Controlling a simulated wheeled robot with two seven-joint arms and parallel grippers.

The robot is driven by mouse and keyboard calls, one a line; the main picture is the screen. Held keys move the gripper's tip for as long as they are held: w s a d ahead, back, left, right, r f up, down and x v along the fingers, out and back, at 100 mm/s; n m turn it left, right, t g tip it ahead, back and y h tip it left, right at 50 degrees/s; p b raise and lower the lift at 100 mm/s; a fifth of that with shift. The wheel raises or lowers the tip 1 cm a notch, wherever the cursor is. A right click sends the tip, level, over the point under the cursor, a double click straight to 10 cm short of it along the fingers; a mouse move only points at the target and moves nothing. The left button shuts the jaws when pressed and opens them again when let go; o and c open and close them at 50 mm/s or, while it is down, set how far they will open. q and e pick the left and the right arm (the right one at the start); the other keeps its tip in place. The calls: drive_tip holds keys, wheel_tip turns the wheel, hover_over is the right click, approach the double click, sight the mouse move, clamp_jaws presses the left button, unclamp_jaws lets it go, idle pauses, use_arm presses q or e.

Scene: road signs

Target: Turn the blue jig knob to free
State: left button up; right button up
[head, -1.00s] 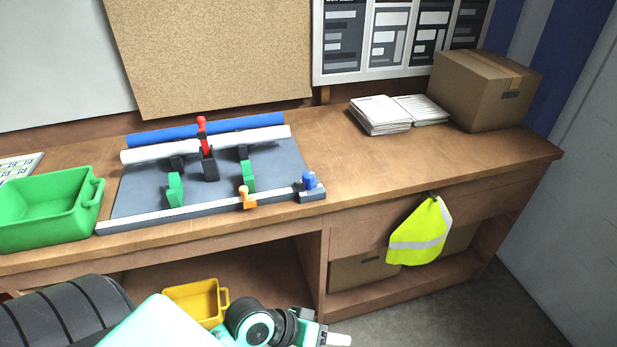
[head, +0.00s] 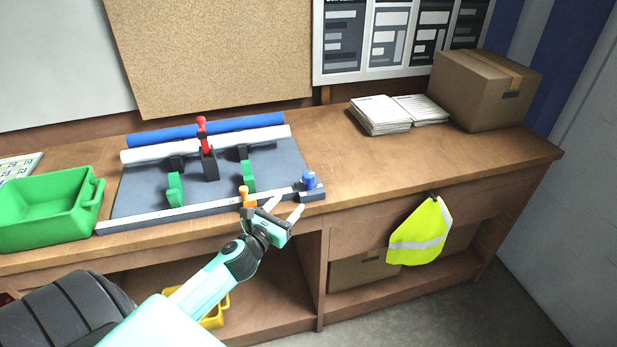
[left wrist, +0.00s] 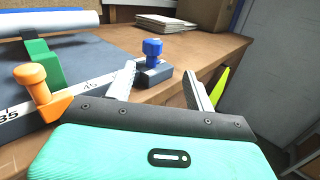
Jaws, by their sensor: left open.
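The blue jig knob (head: 309,180) sits on a small dark block at the right end of the jig's front rail. It also shows in the left wrist view (left wrist: 152,49), beyond my fingers and standing between them in the picture. My left gripper (head: 286,208) is open and empty, just in front of the rail and short of the knob, not touching it. Its two fingers also show in the left wrist view (left wrist: 160,88). The jig (head: 210,185) is a dark grey board with green supports and a red-handled clamp. My right gripper is not in view.
An orange knob (head: 246,196) on the rail stands close left of my left gripper. A green bin (head: 48,212) is at the left of the bench. Papers (head: 382,114) and a cardboard box (head: 484,90) are at the back right. The bench right of the jig is clear.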

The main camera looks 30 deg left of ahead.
sight(306, 180)
use_arm(q)
drive_tip(key=shift+n+y, duration=0.3)
drive_tip(key=shift+n, duration=0.3)
drive_tip(key=w+p, duration=0.1)
drive_tip(key=w, duration=0.3)
drive_tip(key=w+a+p, duration=0.1)
drive_tip(key=w, duration=0.3)
drive_tip(key=w+a+p, duration=0.1)
drive_tip(key=w, duration=0.3)
drive_tip(key=shift+w+f, duration=0.2)
drive_tip(key=shift+w, duration=0.15)
drive_tip(key=shift+w+p, duration=0.3)
drive_tip(key=shift+w, duration=0.3)
drive_tip(key=shift+f, duration=0.1)
drive_tip(key=c, duration=0.9)
